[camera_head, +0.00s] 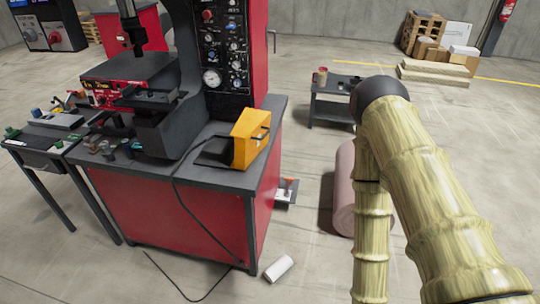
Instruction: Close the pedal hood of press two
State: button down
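The orange-yellow pedal hood (251,138) stands raised at the right end of the press bench top. A flat black pedal base (213,152) lies open to its left, and the hood is tilted up from it. The press (180,70) rises behind, with a dark frame and a red housing. Its panel (228,45) carries knobs and a round gauge. No label shows which press this is. My gripper is out of view; only pale, bamboo-patterned links of my arm show at the right, well apart from the hood.
The red bench (185,215) has a grey top, with a black cable hanging down its front. A white roll (279,268) lies on the floor by its corner. A side table (40,150) adjoins left.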

aim_at(251, 133)
jog(key=z, duration=0.65)
jog(key=i, duration=0.85)
jog(key=u, duration=0.2)
